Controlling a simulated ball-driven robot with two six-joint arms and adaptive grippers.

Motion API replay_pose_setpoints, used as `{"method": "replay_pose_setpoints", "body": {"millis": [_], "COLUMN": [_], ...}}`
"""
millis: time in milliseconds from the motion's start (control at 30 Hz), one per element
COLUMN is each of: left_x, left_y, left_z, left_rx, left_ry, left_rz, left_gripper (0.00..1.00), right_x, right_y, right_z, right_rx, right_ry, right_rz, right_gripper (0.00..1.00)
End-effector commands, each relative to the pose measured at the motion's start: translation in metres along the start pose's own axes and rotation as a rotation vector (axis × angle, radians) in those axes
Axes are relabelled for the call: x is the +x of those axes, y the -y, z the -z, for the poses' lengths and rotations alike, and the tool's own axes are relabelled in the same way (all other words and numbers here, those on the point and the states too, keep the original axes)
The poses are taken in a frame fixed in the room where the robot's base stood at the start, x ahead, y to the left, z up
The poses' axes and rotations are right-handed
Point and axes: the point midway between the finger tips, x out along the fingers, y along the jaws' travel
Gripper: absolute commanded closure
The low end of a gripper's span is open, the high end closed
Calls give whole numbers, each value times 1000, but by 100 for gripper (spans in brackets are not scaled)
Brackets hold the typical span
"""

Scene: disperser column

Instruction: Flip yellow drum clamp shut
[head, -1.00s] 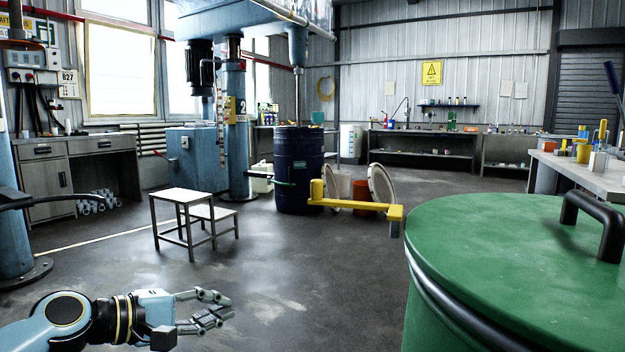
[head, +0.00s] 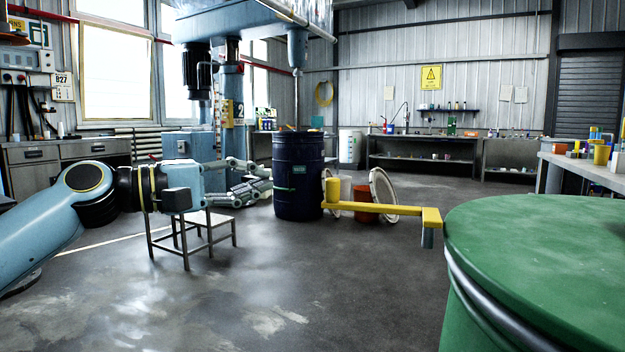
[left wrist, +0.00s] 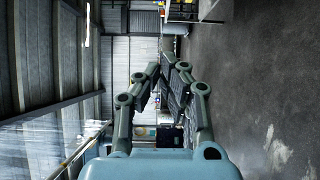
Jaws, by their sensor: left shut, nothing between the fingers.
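The yellow drum clamp (head: 385,211) is a long flat bar in the middle of the head view. Its left end has an upright yellow block beside the dark blue drum (head: 297,175); a short grey cylinder hangs from its right end, near the green lid. The bar sticks out away from the blue drum. My left gripper (head: 265,178) is shut and empty, left of the clamp and apart from it. In the picture its fingertips overlap the blue drum's left edge. The left wrist view also shows this gripper (left wrist: 168,72); I cannot make out the clamp there. My right gripper is not in view.
A large green lidded drum (head: 540,240) fills the lower right. A step stool (head: 205,225) stands behind my left arm. A blue machine column (head: 231,110) stands behind. Round lids (head: 383,190) and an orange bucket (head: 366,205) are behind the clamp. The floor in front is clear.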

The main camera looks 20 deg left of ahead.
Motion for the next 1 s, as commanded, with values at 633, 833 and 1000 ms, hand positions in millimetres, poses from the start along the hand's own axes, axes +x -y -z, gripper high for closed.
{"method": "replay_pose_setpoints", "body": {"millis": [633,833,1000], "left_x": [88,82,81], "left_y": [2,1,1], "left_z": [-21,-36,-38], "left_rx": [-1,-1,-2], "left_ry": [0,0,-1], "left_rz": [2,1,1], "left_gripper": [100,100,100], "right_x": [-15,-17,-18], "right_y": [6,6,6], "right_z": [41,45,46], "right_rx": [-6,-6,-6], "right_ry": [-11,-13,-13], "right_rz": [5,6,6], "right_gripper": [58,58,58]}}
